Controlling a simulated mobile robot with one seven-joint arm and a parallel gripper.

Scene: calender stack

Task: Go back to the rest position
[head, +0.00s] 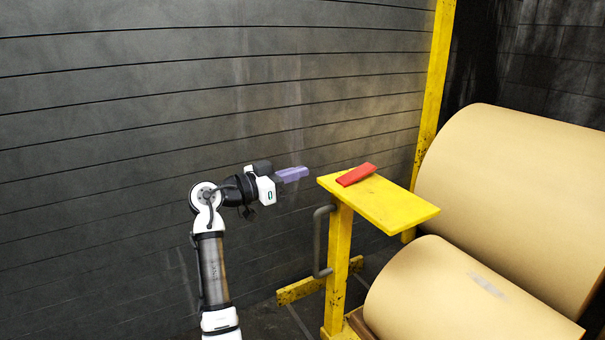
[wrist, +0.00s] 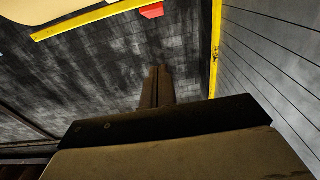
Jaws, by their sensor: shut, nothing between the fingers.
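My gripper (head: 293,174) is at the end of my raised arm, left of the yellow stand in the head view. Its purple-tinted fingers point right, toward the stand, and are closed with nothing between them. In the wrist view the shut fingers (wrist: 157,85) show dark and close together in the middle. A red block (head: 357,174) lies on the yellow platform (head: 400,207), apart from the gripper. The red block also shows at the top of the wrist view (wrist: 151,10), beside the platform's yellow edge (wrist: 88,20).
Two large tan rolls (head: 520,190) (head: 450,300) fill the right side. A yellow post (head: 434,90) rises behind the platform, and a grey handle (head: 318,240) juts from the stand's left side. A dark slatted wall (head: 130,100) stands behind my arm. The air left of the arm is clear.

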